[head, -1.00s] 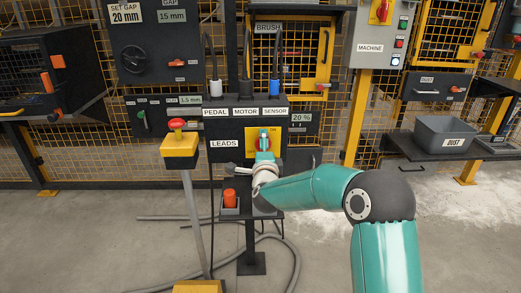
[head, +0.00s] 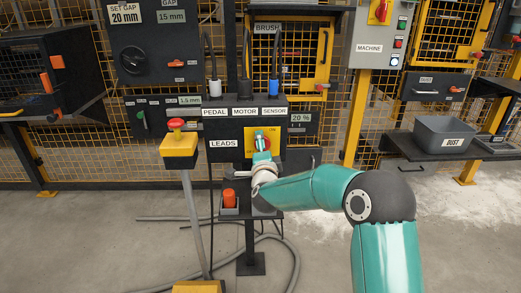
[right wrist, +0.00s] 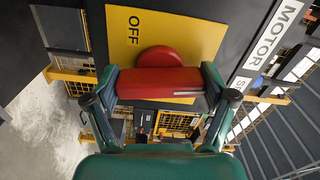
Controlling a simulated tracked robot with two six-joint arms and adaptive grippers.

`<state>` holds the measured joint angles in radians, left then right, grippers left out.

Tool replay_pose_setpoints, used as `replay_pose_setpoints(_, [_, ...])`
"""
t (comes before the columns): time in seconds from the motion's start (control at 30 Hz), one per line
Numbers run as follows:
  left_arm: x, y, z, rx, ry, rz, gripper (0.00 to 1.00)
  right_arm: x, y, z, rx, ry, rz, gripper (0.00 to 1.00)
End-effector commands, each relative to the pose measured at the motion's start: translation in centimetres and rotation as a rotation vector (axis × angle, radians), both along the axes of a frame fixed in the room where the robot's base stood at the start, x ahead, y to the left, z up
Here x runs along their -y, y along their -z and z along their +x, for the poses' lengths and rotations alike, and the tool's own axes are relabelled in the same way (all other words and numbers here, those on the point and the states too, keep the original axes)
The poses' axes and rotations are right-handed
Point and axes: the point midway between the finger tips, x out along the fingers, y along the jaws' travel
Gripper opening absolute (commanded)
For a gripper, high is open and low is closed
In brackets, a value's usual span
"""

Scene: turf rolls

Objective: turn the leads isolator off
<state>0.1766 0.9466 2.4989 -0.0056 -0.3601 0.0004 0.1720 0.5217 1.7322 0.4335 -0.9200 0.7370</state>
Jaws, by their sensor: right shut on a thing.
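The leads isolator has a yellow plate (head: 249,135) on the dark LEADS box, below the PEDAL, MOTOR and SENSOR labels. Its red handle is mostly covered by my gripper in the head view. In the right wrist view, the red handle (right wrist: 160,83) lies across the picture between my fingers, in front of the yellow plate (right wrist: 190,38) with its OFF mark. My right gripper (head: 261,142) is shut on the handle; its fingers press both ends in the wrist view (right wrist: 160,88). My left gripper is not in view.
A yellow post with a red button (head: 177,125) stands left of the box. An orange item (head: 229,197) sits in a small holder below. Hoses (head: 285,240) lie on the floor. A grey DUST bin (head: 444,136) stands on a shelf at right.

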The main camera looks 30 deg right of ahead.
Motion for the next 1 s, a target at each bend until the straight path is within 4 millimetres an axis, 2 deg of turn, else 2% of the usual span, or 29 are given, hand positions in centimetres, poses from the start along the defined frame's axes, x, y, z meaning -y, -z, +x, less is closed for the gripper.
replay_pose_setpoints(0.47, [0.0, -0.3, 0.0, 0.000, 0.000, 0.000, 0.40, 0.1, 0.0, 0.0, -0.230, 0.000, -0.374, 0.48])
replay_pose_setpoints(1.0, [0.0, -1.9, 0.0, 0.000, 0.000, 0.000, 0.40, 0.2, -0.2, -0.1, -0.495, 0.003, -0.814, 0.48])
